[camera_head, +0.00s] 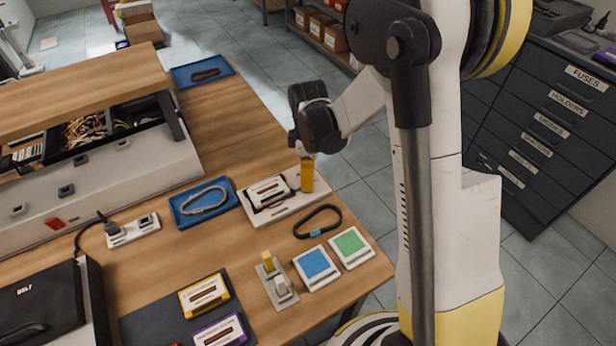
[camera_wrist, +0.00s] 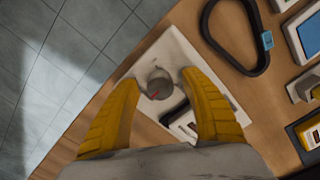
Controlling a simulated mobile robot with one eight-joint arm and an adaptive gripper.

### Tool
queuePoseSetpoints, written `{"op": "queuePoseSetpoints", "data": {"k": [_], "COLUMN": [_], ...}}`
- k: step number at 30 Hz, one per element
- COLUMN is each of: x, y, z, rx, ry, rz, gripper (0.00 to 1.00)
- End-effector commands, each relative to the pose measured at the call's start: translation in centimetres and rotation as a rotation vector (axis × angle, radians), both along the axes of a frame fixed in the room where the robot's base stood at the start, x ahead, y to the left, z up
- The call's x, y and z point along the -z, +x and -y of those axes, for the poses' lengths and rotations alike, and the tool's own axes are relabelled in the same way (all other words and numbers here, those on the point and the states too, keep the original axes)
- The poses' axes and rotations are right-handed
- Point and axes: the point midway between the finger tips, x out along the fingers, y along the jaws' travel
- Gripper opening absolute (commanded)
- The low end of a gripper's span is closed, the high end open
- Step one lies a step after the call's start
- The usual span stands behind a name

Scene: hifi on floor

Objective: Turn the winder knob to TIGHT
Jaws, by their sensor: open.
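The winder is a white base plate (camera_head: 283,208) near the right edge of the wooden table, with a cassette-like piece (camera_head: 268,192) on its left part. In the wrist view the grey round winder knob (camera_wrist: 159,83) with a red mark stands on the plate (camera_wrist: 172,52). My gripper (camera_wrist: 160,80) is open, with one yellow finger on each side of the knob; both appear apart from it. In the head view my gripper (camera_head: 307,176) is over the plate's right end and hides the knob. I cannot read any TIGHT label.
A black band with a blue clip (camera_head: 318,222) lies close in front of the plate. A blue tray (camera_head: 203,202) sits to its left. Blue (camera_head: 316,267) and green (camera_head: 350,246) square pads are nearer. Floor lies beyond the table edge.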

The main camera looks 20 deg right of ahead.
Motion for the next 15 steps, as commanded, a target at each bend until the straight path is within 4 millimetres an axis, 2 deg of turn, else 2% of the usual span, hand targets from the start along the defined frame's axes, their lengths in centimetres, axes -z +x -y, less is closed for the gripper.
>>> {"op": "queuePoseSetpoints", "data": {"k": [6, 7, 9, 12, 15], "x": [0.00, -0.01, -0.01, -0.01, -0.01], "y": [0.00, 0.00, 0.00, 0.00, 0.00], "z": [0.00, 0.00, 0.00, 0.00, 0.00], "rx": [0.000, 0.000, 0.000, 0.000, 0.001], "ry": [0.000, 0.000, 0.000, 0.000, 0.000], "rz": [0.000, 0.000, 0.000, 0.000, 0.000], "gripper": [0.54, 0.49, 0.28, 0.01, 0.00]}}
